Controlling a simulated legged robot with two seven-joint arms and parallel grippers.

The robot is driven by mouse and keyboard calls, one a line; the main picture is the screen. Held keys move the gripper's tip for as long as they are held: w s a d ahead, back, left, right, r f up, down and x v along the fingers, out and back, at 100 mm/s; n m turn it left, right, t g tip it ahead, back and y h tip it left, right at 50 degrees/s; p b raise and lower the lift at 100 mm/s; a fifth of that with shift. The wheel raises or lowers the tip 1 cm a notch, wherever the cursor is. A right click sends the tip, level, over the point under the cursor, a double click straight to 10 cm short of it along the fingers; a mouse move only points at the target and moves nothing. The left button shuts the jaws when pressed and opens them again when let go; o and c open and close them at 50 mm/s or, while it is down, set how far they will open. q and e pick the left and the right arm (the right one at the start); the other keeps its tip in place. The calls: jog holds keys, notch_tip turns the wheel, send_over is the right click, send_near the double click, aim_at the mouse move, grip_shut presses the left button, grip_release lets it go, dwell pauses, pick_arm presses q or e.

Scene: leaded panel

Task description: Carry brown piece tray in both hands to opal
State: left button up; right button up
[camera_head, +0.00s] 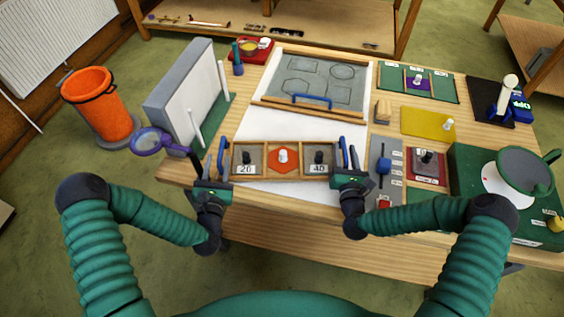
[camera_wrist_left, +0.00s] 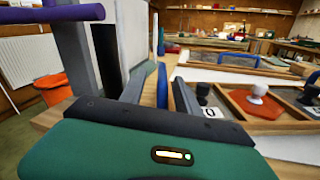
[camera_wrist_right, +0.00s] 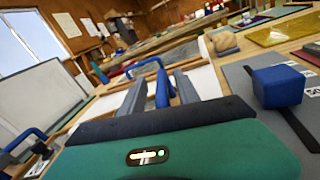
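The brown piece tray (camera_head: 274,176) lies near the front edge of the table. It has three compartments: dark knobbed pieces at both ends and an orange hexagonal piece with a white knob (camera_head: 283,156) in the middle. A blue handle stands at each end. My left gripper (camera_head: 212,168) is open, with the left handle (camera_wrist_left: 162,86) between its fingers and gaps showing. My right gripper (camera_head: 349,160) is open, with the right handle (camera_wrist_right: 163,88) between its fingers. I cannot make out anything labelled opal.
Behind the tray lies a white sheet and a framed grey panel (camera_head: 318,80) with a blue handle. A purple magnifier (camera_head: 147,142) and upright grey board (camera_head: 185,88) stand left. A grey slider plate (camera_head: 384,185) and green machine (camera_head: 480,186) crowd the right.

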jog(key=shift+s+a, duration=0.15)
jog(key=shift+a, duration=0.15)
jog(key=s, duration=1.1)
jog(key=shift+s+d, duration=0.1)
jog(key=shift+s, duration=0.3)
pick_arm(q)
jog(key=s, duration=0.8)
jog(key=shift+a, duration=0.35)
jog(key=shift+f, duration=0.1)
